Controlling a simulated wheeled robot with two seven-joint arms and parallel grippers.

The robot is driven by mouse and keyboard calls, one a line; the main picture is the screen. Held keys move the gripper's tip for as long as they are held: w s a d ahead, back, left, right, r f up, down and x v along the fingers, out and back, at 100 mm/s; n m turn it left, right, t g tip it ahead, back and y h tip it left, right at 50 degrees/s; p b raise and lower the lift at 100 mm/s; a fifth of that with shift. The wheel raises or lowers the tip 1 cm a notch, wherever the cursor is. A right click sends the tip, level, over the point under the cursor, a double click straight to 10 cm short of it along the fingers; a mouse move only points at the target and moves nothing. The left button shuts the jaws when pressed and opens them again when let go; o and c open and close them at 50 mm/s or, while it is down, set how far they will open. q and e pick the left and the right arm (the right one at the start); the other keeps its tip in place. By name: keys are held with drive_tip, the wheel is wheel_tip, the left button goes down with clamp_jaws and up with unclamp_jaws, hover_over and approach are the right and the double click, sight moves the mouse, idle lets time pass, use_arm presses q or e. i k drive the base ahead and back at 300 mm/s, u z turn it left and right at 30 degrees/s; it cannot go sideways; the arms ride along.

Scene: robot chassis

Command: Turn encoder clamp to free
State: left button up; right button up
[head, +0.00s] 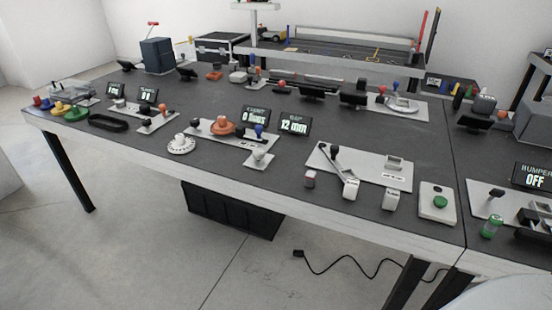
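I cannot tell for sure which part is the encoder clamp. A light plate near the middle of the table (205,131) carries an orange round part (222,128), a dark-knobbed part (189,124) and a blue-knobbed part (259,130). Two small displays stand behind it; one (255,117) has small text that is hard to read, the other (293,124) reads 12 mm. A white dial with a knob (181,146) and a white knob on a small base (259,157) sit in front of the plate. Neither of my grippers is in view.
The dark table (340,125) carries many fixtures. To the right are a plate with a dark lever (336,161), small blocks (351,188) and a green button on a white plate (440,202). A black crate (232,210) and cable (345,272) are on the floor.

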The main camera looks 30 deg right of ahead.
sight(258, 154)
drive_tip(key=z, duration=1.3)
